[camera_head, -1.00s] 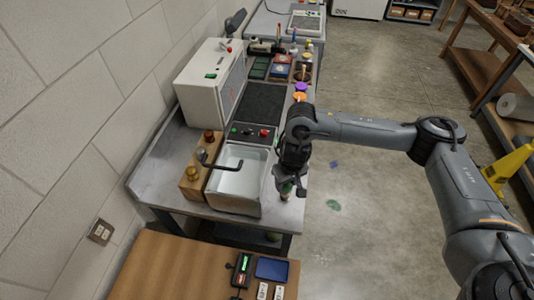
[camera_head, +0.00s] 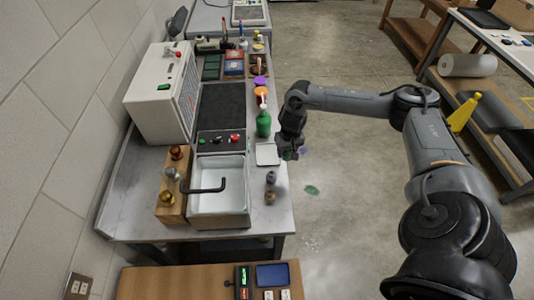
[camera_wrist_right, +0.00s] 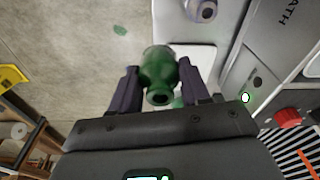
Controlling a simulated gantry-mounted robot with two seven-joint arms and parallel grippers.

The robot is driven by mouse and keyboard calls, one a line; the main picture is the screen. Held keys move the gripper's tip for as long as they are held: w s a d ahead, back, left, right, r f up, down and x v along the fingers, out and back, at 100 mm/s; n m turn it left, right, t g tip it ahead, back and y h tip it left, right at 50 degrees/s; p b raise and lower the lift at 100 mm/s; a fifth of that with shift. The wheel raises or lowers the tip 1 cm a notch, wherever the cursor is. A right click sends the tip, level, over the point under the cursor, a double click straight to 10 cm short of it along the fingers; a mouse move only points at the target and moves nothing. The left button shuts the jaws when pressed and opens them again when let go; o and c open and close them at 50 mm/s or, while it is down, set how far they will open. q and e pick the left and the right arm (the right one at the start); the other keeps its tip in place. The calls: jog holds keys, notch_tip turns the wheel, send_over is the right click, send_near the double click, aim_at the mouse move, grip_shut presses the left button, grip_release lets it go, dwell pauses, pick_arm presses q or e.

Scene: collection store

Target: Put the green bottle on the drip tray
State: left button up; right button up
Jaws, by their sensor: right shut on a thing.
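My right gripper (camera_head: 290,152) is above the counter's right edge, just right of the drip tray (camera_head: 267,154), a small white square plate. It is shut on a green bottle, which shows as a small green patch (camera_head: 288,155) under the fingers. In the right wrist view the green bottle (camera_wrist_right: 159,72) is between the two fingers of the right gripper (camera_wrist_right: 160,88), its neck toward the camera. The white drip tray (camera_wrist_right: 205,60) lies beyond it, partly hidden by the bottle and a finger. The bottle looks held clear of the tray. My left gripper is not in view.
A larger green pump bottle (camera_head: 263,124) stands just behind the tray. Two small bottles, one grey (camera_head: 271,177) and one brown (camera_head: 270,197), stand in front of it. A white sink (camera_head: 220,195) with a dark tap is to the left. The counter drops to floor on the right.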

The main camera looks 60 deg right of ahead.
jog(key=w+f, duration=0.1)
jog(key=w, duration=0.2)
jog(key=w+f, duration=0.2)
jog(key=w+d+f, duration=0.1)
jog(key=w+f, duration=0.1)
jog(key=w, duration=0.1)
jog(key=shift+w+f+b, duration=0.1)
jog(key=shift+w+b, duration=0.25)
jog(key=shift+b, duration=0.05)
jog(key=shift+f, duration=2.05)
jog(key=shift+f, duration=0.1)
jog(key=o, duration=1.2)
jog(key=shift+c, duration=0.2)
